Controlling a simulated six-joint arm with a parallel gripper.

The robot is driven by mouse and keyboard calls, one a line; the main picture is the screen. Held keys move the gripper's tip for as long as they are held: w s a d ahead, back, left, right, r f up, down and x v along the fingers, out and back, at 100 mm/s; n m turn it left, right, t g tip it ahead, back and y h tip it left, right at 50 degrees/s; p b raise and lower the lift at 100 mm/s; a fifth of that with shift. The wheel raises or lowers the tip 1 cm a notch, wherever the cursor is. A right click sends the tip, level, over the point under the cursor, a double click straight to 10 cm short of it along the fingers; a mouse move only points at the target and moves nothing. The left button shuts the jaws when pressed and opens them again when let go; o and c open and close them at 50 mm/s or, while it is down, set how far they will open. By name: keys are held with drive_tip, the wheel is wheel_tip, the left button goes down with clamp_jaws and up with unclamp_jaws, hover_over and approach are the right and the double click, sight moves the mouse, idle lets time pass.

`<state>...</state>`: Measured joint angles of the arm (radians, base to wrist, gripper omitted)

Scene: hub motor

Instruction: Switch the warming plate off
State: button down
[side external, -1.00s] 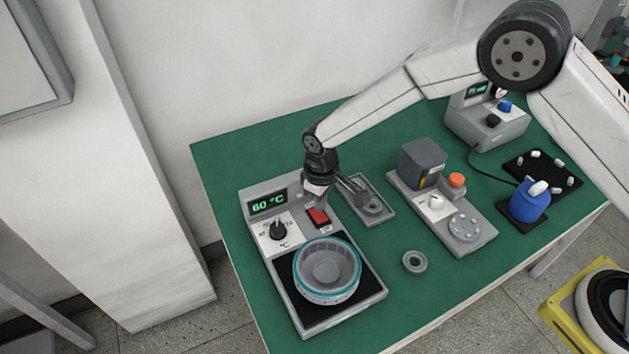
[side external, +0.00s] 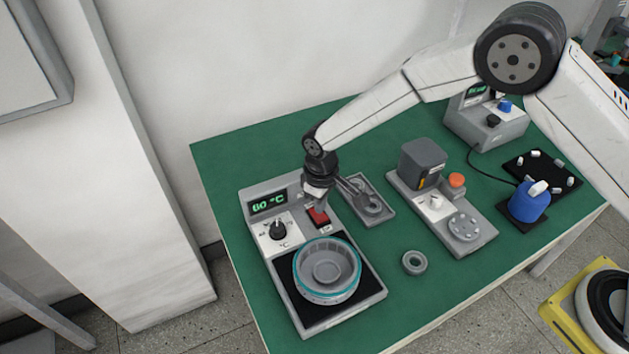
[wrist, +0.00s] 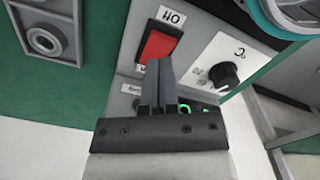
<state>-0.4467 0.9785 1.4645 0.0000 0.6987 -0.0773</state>
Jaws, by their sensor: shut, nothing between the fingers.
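The warming plate (side external: 361,297) stands at the left of the green table, with a lit green display (side external: 268,203) reading 60 °C. Its red rocker switch (side external: 318,217) sits on the panel beside a black knob (side external: 278,230). In the wrist view the red switch (wrist: 159,46) shows with an "HO"-like label above it, upside down. My gripper (wrist: 159,66) is shut and empty, its fingertips over the lower end of the switch. Whether they touch it I cannot tell. A grey ring-shaped housing with a teal rim (side external: 327,269) rests on the black heating surface.
A grey tray with a ring part (side external: 372,208) lies close to the right of the plate. A loose ring (side external: 414,262) lies on the table. A grey fixture with an orange button (side external: 456,181), a blue part (side external: 528,203) and a power unit (side external: 489,130) stand farther right.

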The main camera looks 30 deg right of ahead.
sight(323, 216)
drive_tip(key=shift+f, duration=1.3)
idle(1.1)
drive_tip(key=shift+r, duration=3.5)
drive_tip(key=shift+d+r, duration=0.25)
drive_tip(key=shift+d, duration=0.05)
drive_tip(key=s+d+r+m+t, duration=0.1)
drive_tip(key=s+d+r+m, duration=0.2)
drive_tip(key=s+d, duration=0.6)
drive_tip(key=s+d+r+m+t, duration=0.1)
drive_tip(key=s+d+r+m, duration=0.2)
drive_tip(key=s+d+r, duration=0.3)
drive_tip(key=s+d, duration=0.4)
drive_tip(key=d, duration=0.3)
drive_tip(key=shift+t, duration=0.3)
